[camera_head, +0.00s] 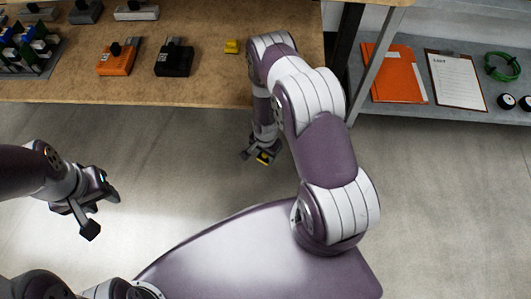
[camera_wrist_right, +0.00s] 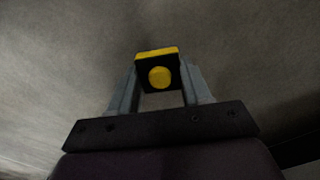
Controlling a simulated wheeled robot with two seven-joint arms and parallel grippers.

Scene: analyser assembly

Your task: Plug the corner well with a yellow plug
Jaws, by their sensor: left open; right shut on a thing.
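My right gripper (camera_head: 262,156) hangs in front of the table edge, over the floor. It is shut on a yellow plug (camera_wrist_right: 158,76), which shows as a yellow edge and a yellow disc in a dark face between the fingertips in the right wrist view. Another small yellow piece (camera_head: 231,46) lies on the table, left of my right arm. My left gripper (camera_head: 101,211) is open and empty over the floor at the left. No corner well can be made out in these frames.
The wooden table (camera_head: 210,85) holds an orange block (camera_head: 117,60), a black block (camera_head: 174,60) and a rack (camera_head: 40,68) with blue, green and white pieces. A grey shelf (camera_head: 395,112) at right carries an orange folder (camera_head: 393,75), a clipboard (camera_head: 456,80) and a green coil (camera_head: 501,67).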

